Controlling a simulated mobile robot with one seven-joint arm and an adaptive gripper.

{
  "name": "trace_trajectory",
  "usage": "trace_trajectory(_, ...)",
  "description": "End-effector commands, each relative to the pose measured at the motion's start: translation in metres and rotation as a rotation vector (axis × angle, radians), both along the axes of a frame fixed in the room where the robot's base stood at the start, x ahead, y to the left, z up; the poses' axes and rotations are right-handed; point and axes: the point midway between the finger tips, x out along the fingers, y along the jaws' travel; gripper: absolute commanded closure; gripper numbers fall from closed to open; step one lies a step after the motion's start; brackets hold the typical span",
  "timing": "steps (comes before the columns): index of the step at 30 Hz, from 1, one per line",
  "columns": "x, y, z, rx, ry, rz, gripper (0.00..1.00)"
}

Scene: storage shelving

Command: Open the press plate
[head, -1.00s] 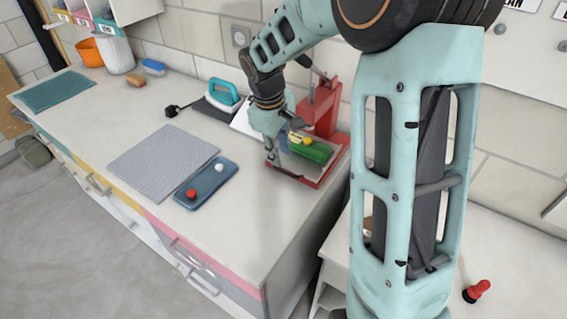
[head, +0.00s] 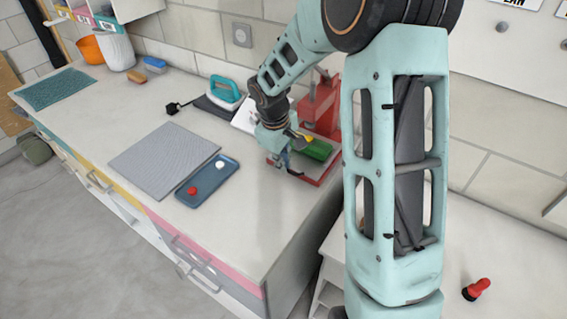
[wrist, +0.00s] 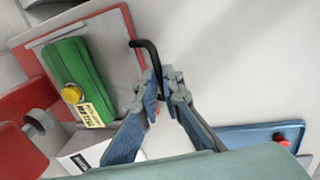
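The red press (head: 319,108) stands at the right end of the counter. Its red-edged base with a pale grey plate (wrist: 111,38) carries a green block (wrist: 75,70) with a yellow knob and label; the green block also shows in the head view (head: 318,150). A bent black handle (wrist: 150,48) reaches out from the plate's edge, and its lower end lies between my fingertips. My gripper (wrist: 163,83) has its fingertips close together around this handle, beside the base. In the head view my gripper (head: 287,160) partly covers the press.
A blue tray (head: 187,196) with a red and a white knob lies left of the press, next to a grey mat (head: 163,150). A teal iron (head: 226,90) and a white item stand behind. Free counter lies in front.

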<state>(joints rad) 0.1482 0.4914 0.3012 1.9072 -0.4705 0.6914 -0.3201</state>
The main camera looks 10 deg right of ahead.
Motion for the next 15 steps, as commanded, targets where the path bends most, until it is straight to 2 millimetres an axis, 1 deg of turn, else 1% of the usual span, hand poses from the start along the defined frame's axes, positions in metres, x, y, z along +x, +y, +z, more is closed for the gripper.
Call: trace_trajectory(15, -0.0007, -0.0001, -0.0010, 0.000, 0.001, 0.000, 1.00)
